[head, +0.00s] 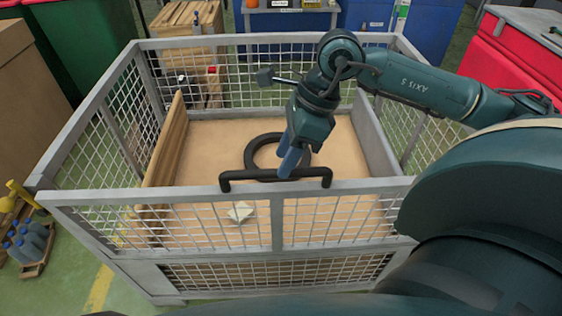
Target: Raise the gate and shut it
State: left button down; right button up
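The gate (277,222) is the upper wire-mesh panel at the near side of a grey mesh cage. It stands upright, with its top rail about level with the cage's side rails. A black bar handle (240,175) rises from the middle of that rail. My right gripper (286,172) reaches down from the right over the cage. Its blue fingers are close together at the handle's bar and look shut on it. A latch at the gate's ends cannot be made out. My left gripper is not in view.
Inside the cage (205,42) are a black ring (258,143), a pale block (240,212) behind the mesh, and a wooden board (165,145) at the left wall. Blue bottles (28,243) stand on the floor at left. Red (500,60) and blue (428,25) containers stand behind.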

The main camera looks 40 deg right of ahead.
jog(key=shift+x, duration=1.3)
jog(key=shift+c, duration=0.4)
grip_shut()
